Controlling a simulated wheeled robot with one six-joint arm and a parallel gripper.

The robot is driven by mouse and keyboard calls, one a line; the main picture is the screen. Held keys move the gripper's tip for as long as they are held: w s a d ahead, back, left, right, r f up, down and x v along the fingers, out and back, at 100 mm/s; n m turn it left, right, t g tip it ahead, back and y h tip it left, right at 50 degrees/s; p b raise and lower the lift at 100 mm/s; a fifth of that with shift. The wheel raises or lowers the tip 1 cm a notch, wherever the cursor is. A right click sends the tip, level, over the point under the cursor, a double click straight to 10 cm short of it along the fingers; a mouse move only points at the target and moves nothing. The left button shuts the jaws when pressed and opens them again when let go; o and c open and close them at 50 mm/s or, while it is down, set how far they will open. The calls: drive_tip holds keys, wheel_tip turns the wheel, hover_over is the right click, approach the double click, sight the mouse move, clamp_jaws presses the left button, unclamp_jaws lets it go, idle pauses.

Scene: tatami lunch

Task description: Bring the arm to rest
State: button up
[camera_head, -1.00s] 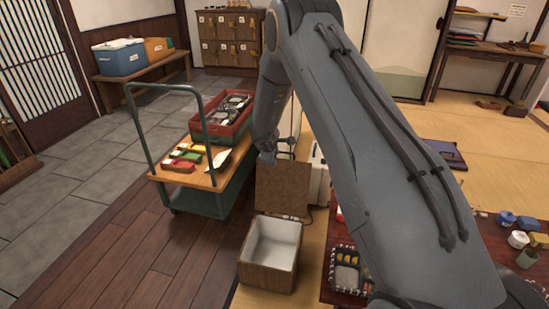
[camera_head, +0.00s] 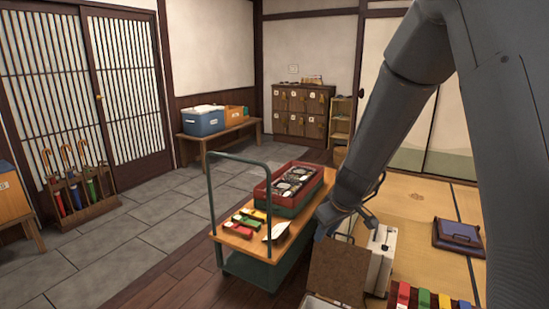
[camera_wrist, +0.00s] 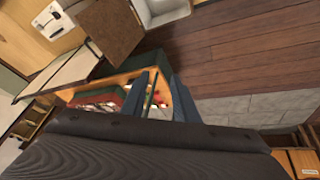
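My arm comes down from the upper right in the head view. My gripper (camera_head: 326,222) is at its lower end, just right of the trolley's (camera_head: 257,242) load and above the open brown lid of a box. In the wrist view my gripper (camera_wrist: 160,95) shows two blue-grey fingers spread apart with nothing held between them. Beyond the fingers, the trolley's orange-brown top and crates appear below, out of reach of the fingertips as far as I can tell.
The trolley carries a red crate (camera_head: 297,171) of dark items and small coloured trays. A brown lid (camera_head: 338,270) stands open near the gripper, beside a white box (camera_head: 381,262). A blue cooler (camera_head: 203,120) sits on a bench. Grey stone floor (camera_head: 130,240) is clear at left.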

drive_tip(key=s+d+r+m+g+p, duration=0.1)
drive_tip(key=s+r+m, duration=0.1)
drive_tip(key=s, duration=0.7)
drive_tip(key=s+d+r+m+g+h+p, duration=0.1)
drive_tip(key=s+r+m+g, duration=0.1)
drive_tip(key=s, duration=0.8)
drive_tip(key=s+d+r+m+g+p, duration=0.1)
drive_tip(key=s+d+r+m+g, duration=0.1)
drive_tip(key=s, duration=0.8)
drive_tip(key=shift+r+h+p, duration=0.3)
drive_tip(key=shift+r, duration=0.15)
drive_tip(key=shift+s, duration=0.1)
